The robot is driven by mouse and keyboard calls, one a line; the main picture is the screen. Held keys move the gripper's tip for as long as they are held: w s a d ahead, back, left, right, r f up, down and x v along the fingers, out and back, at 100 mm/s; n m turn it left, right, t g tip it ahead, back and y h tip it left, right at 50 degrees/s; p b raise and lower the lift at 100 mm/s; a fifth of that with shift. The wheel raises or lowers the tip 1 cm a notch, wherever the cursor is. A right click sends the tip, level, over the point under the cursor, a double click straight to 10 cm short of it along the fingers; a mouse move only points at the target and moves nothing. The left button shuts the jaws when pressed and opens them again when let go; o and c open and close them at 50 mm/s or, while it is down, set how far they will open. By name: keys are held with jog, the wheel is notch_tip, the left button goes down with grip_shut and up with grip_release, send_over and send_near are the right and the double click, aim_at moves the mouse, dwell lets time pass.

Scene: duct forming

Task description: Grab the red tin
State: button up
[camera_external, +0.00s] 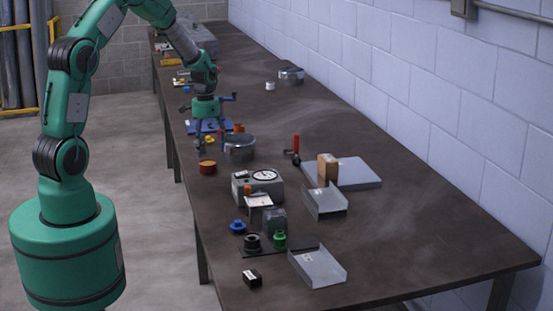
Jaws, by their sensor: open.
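A small round reddish-orange tin (207,167) with a dark side sits on the brown workbench near its left edge; it looks like the red tin. My gripper (211,146) points down from the green arm, its fingers spread apart, just behind and above the tin. The fingertips look close to the tin, but I cannot tell whether they touch it. Nothing shows between the fingers.
A blue item (207,126) and a small yellow part (209,139) are near the gripper. The bench's right front is clear.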

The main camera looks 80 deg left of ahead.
aim_at(208, 164)
jog(key=shift+f, duration=0.85)
jog(key=shift+f+b, duration=0.85)
jog(key=shift+f, duration=1.75)
jog(key=shift+c, duration=0.5)
jog(key=c, duration=1.4)
jog(key=shift+r, duration=0.1)
